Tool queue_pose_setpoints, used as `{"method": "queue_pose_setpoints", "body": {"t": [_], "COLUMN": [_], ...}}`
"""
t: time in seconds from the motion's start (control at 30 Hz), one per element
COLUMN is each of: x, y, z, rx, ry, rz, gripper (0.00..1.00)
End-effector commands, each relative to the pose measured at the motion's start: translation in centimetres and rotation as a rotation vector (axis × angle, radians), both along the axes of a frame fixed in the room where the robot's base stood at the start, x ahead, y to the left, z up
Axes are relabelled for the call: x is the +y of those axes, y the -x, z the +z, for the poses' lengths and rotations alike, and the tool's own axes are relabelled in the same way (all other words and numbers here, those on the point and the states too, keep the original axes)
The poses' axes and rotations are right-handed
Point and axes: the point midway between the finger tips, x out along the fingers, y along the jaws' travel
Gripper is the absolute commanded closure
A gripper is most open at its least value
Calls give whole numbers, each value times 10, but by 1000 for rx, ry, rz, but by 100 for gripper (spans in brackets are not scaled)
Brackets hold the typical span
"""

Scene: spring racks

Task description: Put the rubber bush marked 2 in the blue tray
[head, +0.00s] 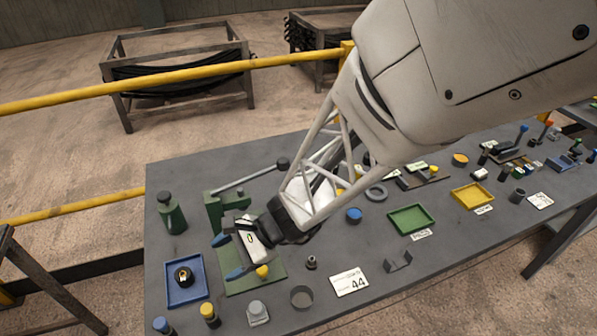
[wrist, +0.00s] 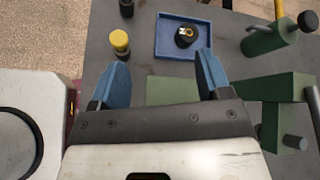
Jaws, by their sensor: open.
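The blue tray (head: 185,300) lies at the left front of the grey table; it also shows at the top of the wrist view (wrist: 166,42). A black rubber bush (head: 183,275) sits inside it, apart from my fingers, and the wrist view shows the same bush (wrist: 186,36) with a pale and yellow mark on top. The mark is too small to read for certain. My gripper (head: 228,257) has its blue fingers spread, with nothing between them. In the wrist view my gripper (wrist: 162,68) is just short of the tray's near edge.
A green clamp stand (head: 214,208) with a lever and a green bottle-like holder (head: 171,215) stand near the tray. Green (head: 411,219) and yellow (head: 472,196) trays lie farther right. A card marked 44 (head: 350,282) lies in front.

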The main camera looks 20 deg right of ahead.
Motion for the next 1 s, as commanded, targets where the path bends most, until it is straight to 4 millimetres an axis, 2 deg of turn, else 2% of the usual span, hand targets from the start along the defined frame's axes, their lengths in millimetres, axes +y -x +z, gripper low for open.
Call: {"method": "queue_pose_setpoints", "body": {"t": [0.1, 0.37, 0.8, 1.0], "x": [-12, -48, -133, -161], "y": [11, 35, 62, 70], "z": [22, 61, 136, 165], "rx": [-112, -336, -649, -717], "ry": [94, 334, 824, 996], "rz": [136, 420, 844, 965], "gripper": [29, 29, 29, 29]}}
